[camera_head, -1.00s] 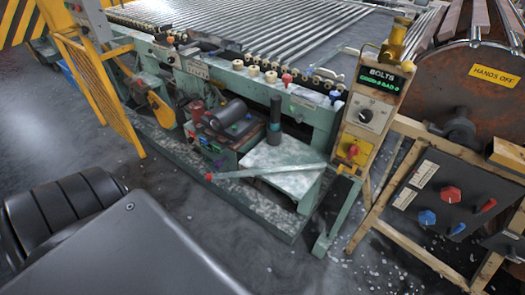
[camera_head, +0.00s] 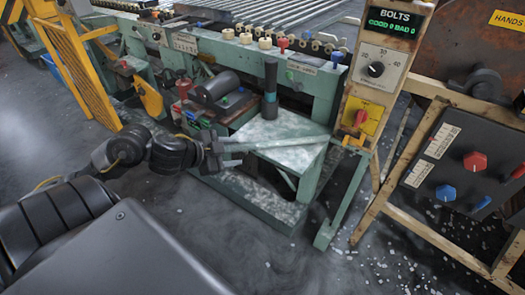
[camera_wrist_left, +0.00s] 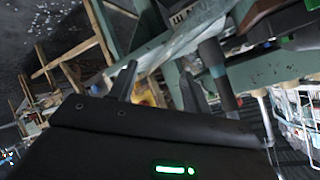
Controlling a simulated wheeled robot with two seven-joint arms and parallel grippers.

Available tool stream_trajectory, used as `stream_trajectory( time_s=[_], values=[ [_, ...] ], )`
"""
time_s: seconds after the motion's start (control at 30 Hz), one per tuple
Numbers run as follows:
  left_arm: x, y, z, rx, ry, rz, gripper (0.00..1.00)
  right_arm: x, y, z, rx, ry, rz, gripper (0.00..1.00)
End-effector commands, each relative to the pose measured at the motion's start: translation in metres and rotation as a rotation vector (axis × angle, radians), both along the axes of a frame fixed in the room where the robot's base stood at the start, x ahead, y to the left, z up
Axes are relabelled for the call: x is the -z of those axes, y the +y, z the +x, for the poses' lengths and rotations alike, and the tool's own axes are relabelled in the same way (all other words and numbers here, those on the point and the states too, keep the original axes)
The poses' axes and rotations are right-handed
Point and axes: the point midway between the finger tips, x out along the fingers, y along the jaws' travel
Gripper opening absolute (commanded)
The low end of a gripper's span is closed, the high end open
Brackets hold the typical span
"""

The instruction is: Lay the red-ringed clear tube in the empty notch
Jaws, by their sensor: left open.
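The clear tube (camera_head: 288,143) lies across the small pale-topped green stand in the head view, its right end near the yellow switch panel. Its left end, where the red ring was visible earlier, is hidden at my left gripper (camera_head: 238,154). The gripper is open at that end, its fingers pointing right toward the stand. A pale, long shape that looks like the tube (camera_wrist_left: 185,42) shows beyond the spread fingers of the left gripper (camera_wrist_left: 160,85) in the wrist view. I cannot pick out the empty notch among the notched rests along the tube bed (camera_head: 300,25).
A dark upright cylinder (camera_head: 270,88) stands on the stand (camera_head: 300,158) behind the tube. A motor (camera_head: 215,88) sits to its left. The BOLTS panel (camera_head: 378,70) and a control box (camera_head: 455,170) are on the right. A yellow guard frame (camera_head: 75,70) stands at left.

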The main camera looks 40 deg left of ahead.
Motion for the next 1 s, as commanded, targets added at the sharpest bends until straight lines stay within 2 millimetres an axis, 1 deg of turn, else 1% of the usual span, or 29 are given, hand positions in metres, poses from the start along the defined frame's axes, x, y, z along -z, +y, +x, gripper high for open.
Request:
stream_trajectory(
  time_s=[0.03, 0.1, 0.2, 0.33, 0.47, 0.8, 1.0],
  values=[
    [-0.013, 0.006, 0.001, 0.032, 0.005, 0.028, 0.49, -0.001, 0.0, 0.0, 0.0, 0.0, 0.0, 0.36],
    [-0.023, 0.011, 0.0, 0.062, 0.026, 0.047, 0.49, -0.002, 0.0, 0.0, 0.0, -0.001, 0.0, 0.36],
    [-0.032, 0.017, -0.002, 0.085, 0.053, 0.062, 0.49, -0.002, 0.0, 0.0, 0.0, -0.001, 0.0, 0.36],
    [-0.035, 0.02, -0.003, 0.092, 0.068, 0.068, 0.49, -0.002, 0.0, 0.0, 0.0, -0.002, 0.0, 0.36],
    [-0.032, 0.019, 0.0, 0.091, 0.069, 0.064, 0.49, -0.003, 0.0, 0.001, 0.0, -0.004, 0.001, 0.36],
    [-0.006, 0.01, 0.034, 0.089, 0.066, 0.061, 0.49, -0.023, -0.001, 0.0, 0.002, -0.017, 0.002, 0.36],
    [-0.001, 0.008, 0.04, 0.091, 0.068, 0.065, 0.49, -0.028, -0.001, -0.001, 0.002, -0.017, 0.001, 0.36]
  ],
)
